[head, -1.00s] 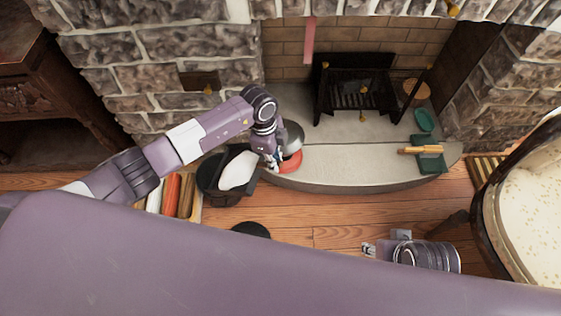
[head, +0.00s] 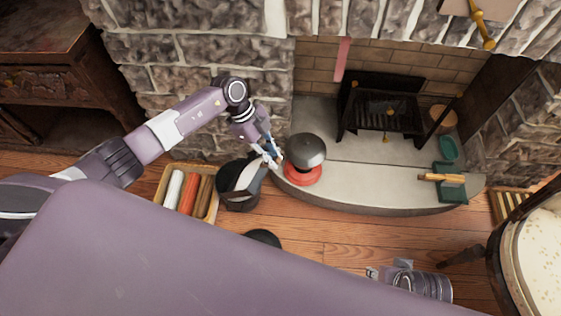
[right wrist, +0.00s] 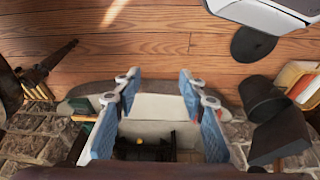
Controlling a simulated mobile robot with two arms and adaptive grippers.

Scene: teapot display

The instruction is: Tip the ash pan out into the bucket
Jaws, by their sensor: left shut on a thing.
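The dark bucket (head: 238,202) stands on the wood floor left of the stone hearth; it also shows in the right wrist view (right wrist: 262,100). The ash pan (head: 247,179), dark with a pale patch, is tilted steeply over the bucket's mouth, covering part of the opening. In the right wrist view the dark pan (right wrist: 280,138) is beside the bucket's rim. My left gripper (head: 270,160) is shut on the pan at its hearth side. How much ash lies in the bucket is hidden. My right gripper (right wrist: 160,115) is open and empty, far from both.
A grey domed pot (head: 306,150) and a red round piece (head: 303,175) sit on the hearth close to my left gripper. A crate of coloured rolls (head: 188,190) stands left of the bucket. The black grate (head: 383,105) is in the fireplace. A chair (head: 535,240) is at right.

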